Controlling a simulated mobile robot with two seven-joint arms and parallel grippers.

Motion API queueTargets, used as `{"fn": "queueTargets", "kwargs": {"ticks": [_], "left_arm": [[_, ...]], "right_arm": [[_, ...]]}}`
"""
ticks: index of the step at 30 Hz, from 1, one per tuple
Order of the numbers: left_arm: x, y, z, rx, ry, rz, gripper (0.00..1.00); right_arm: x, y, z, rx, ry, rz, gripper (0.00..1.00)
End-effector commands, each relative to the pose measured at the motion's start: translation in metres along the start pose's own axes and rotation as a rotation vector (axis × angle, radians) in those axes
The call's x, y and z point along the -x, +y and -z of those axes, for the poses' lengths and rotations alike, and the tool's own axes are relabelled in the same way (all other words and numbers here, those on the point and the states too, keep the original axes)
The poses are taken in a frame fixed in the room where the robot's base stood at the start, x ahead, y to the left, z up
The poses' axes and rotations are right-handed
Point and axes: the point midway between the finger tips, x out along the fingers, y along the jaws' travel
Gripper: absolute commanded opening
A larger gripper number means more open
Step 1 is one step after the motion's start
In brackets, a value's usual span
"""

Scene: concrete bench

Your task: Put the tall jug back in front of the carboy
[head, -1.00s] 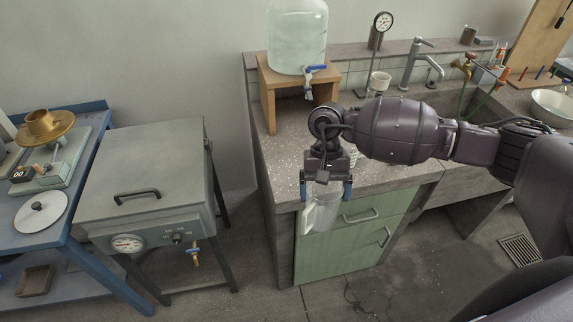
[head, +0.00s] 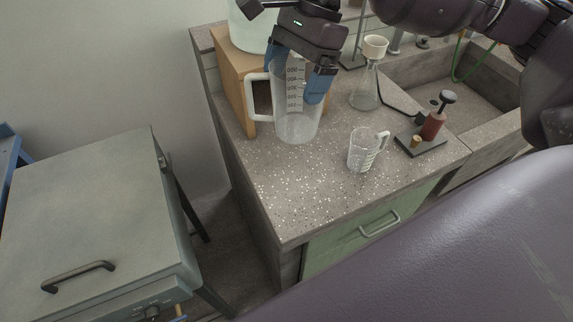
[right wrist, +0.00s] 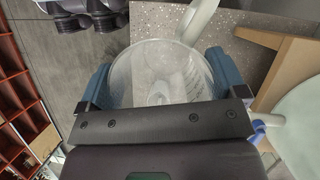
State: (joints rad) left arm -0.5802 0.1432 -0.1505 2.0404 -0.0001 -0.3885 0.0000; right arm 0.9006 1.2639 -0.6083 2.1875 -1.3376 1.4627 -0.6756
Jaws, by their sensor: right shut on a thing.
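The tall jug (head: 297,118) is clear with dark graduation marks and a pale handle on its left. My right gripper (head: 295,84) is shut on its upper part, a blue finger on either side. The jug is upright in front of the wooden stand; I cannot tell whether its base touches the bench. The carboy (head: 246,32) sits on this stand (head: 234,78), mostly cut off or hidden by my gripper. In the right wrist view the jug (right wrist: 160,75) is between the fingers, with the carboy (right wrist: 302,125) to the right.
A small measuring jug (head: 362,150) stands to the right on the bench (head: 300,195). A conical flask with a funnel (head: 367,85) stands behind it. A black-based device with a red cylinder (head: 432,125) is near the sink. The bench's front left is clear.

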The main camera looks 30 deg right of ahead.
Motion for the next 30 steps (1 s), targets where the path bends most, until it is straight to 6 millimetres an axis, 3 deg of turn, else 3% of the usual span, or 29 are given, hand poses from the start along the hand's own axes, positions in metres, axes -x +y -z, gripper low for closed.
{"fn": "queueTargets", "kwargs": {"ticks": [15, 30], "left_arm": [[-0.004, 0.000, -0.013, -0.006, -0.021, -0.002, 0.43], [-0.007, 0.001, -0.011, -0.007, -0.016, -0.004, 0.43]], "right_arm": [[-0.102, 0.000, 0.044, -0.002, -0.001, -0.006, 0.28], [-0.143, -0.002, 0.062, -0.001, 0.000, -0.004, 0.28]]}}
